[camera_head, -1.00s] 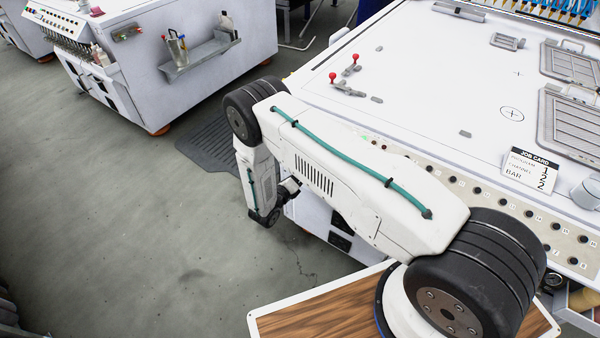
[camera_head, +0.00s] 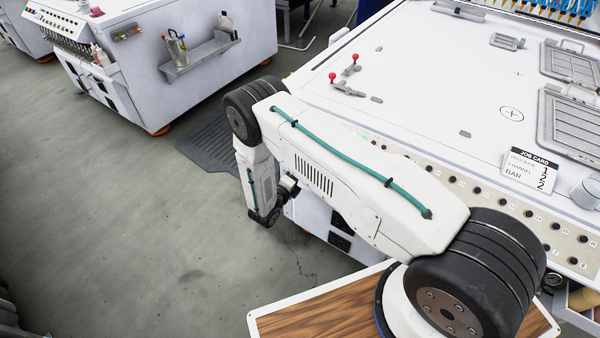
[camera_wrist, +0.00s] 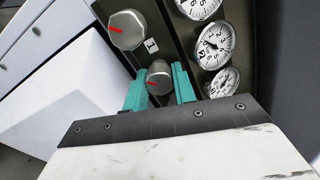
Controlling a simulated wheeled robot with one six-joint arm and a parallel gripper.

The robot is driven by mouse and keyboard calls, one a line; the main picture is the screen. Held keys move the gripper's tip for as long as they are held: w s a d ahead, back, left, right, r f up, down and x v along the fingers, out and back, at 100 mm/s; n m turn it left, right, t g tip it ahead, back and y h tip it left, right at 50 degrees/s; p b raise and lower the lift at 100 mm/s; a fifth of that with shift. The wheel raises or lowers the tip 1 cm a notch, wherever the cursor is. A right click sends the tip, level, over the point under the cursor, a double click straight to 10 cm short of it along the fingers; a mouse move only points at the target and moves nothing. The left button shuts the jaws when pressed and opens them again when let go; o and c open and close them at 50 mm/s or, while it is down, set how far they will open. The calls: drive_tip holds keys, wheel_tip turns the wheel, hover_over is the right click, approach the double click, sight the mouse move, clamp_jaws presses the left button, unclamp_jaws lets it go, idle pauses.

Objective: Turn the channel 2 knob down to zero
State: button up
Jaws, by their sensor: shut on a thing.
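In the wrist view my gripper (camera_wrist: 159,69) has its teal fingers shut on the sides of a round grey knob (camera_wrist: 158,82) with a red pointer line. The number label of this held knob is not visible. Another grey knob (camera_wrist: 126,30) with a red pointer sits above it, beside a label plate (camera_wrist: 151,45) reading 1. White dial gauges (camera_wrist: 215,45) run down the right of the knobs; their exact readings are too small to tell. In the head view my arm hides the knobs and my gripper.
A job card (camera_head: 530,170) stands on the white machine top (camera_head: 430,80), showing program 1, channel 2, bar 2. Red-knobbed levers (camera_head: 345,80) are at its far left. A white machine with a shelf (camera_head: 200,55) stands across the floor at the upper left.

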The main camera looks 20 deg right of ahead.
drive_tip(key=o, duration=0.7)
drive_tip(key=v, duration=0.8)
drive_tip(key=shift+d, duration=0.1)
